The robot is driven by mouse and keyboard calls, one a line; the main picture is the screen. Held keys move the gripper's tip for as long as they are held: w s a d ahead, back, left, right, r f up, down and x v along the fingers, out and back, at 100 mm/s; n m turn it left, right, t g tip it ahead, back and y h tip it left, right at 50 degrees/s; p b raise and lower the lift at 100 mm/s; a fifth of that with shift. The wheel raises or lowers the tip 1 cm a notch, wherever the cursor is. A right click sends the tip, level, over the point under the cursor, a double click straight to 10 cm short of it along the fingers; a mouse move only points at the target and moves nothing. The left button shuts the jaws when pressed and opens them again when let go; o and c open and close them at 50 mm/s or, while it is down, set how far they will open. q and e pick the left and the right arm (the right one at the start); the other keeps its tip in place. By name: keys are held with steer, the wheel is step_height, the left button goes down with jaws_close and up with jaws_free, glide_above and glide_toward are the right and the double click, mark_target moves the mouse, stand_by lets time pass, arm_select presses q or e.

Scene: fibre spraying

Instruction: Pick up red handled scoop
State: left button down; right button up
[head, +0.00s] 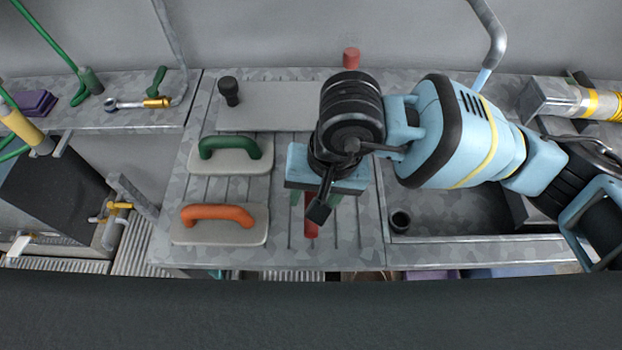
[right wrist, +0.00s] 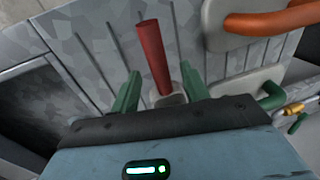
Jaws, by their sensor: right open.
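The red handle of the scoop (right wrist: 152,52) stands out ahead of my right gripper (right wrist: 160,88) in the right wrist view. Its lower end meets a pale grey part (right wrist: 170,99) that is mostly hidden behind my gripper body. My right gripper's two green fingers are open, one on each side of the handle's lower end, with gaps visible. In the head view, the red handle (head: 311,216) shows just below my right gripper (head: 314,199), over the grooved metal worktop. The rest of the scoop is hidden under the wrist. My left gripper is not in view.
Left of my gripper lie a float with an orange handle (head: 218,215) and one with a green handle (head: 231,148). A dark sunken basin (head: 450,212) with a small black cup (head: 400,221) is to the right. A red cylinder (head: 351,57) stands at the back.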

steer(key=shift+a+f, duration=0.15)
steer(key=shift+f, duration=0.6)
steer(key=shift+c, duration=0.2)
jaws_close()
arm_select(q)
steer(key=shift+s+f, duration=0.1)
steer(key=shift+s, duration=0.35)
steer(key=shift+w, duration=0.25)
arm_select(e)
steer(key=shift+r, duration=0.1)
